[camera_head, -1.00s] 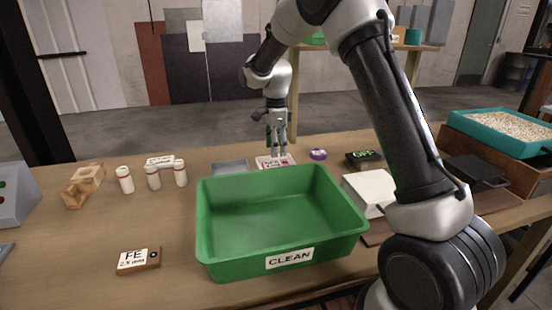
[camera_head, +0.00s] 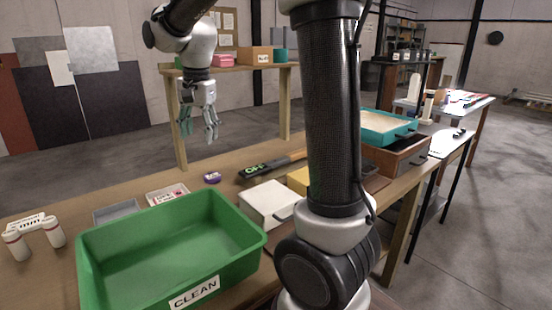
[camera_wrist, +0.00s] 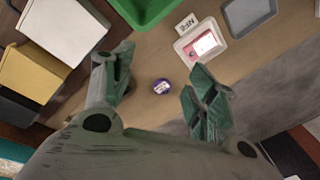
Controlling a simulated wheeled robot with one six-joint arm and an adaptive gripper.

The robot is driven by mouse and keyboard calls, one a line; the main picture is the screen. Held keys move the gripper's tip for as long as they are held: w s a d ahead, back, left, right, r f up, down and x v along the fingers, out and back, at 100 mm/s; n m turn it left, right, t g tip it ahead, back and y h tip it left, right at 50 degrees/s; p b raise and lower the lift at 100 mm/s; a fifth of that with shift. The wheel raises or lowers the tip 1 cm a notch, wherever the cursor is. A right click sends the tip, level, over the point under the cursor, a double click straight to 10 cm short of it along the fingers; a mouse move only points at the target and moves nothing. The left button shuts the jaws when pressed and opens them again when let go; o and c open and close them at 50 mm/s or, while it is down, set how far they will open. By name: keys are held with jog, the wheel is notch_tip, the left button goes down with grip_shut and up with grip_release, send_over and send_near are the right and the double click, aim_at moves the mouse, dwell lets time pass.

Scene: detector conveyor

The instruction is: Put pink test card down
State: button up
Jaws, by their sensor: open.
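The pink test card (camera_wrist: 201,46) lies in a small white tray (camera_wrist: 183,46) on the table, in the upper part of the wrist view. In the head view the tray (camera_head: 160,201) with the card (camera_head: 167,195) sits just behind the green CLEAN bin. My gripper (camera_head: 199,140) is raised above the back edge of the table, to the right of the tray. In the wrist view my gripper (camera_wrist: 158,95) has its two fingers wide apart with nothing between them. A purple round item (camera_wrist: 162,87) shows on the table below, in the gap between the fingers.
The green bin (camera_head: 243,222) fills the front left. A grey tray (camera_head: 117,211) lies left of the card's tray. A white box (camera_head: 268,204), a yellow block (camera_head: 298,179) and a dark OFF display (camera_head: 256,168) stand to the right.

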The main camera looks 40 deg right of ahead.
jog(key=s+d+n+t, duration=0.1)
jog(key=s+d+n, duration=0.1)
jog(key=s, duration=0.6)
jog(key=s+d+n+t, duration=0.1)
jog(key=s+d+n, duration=0.1)
jog(key=s+n, duration=0.3)
jog(key=s+d+f+n, duration=0.1)
jog(key=s+d+n, duration=0.2)
jog(key=s, duration=0.9)
jog(key=shift+n+t, duration=0.4)
jog(key=shift+n, duration=0.2)
jog(key=shift+s, duration=0.1)
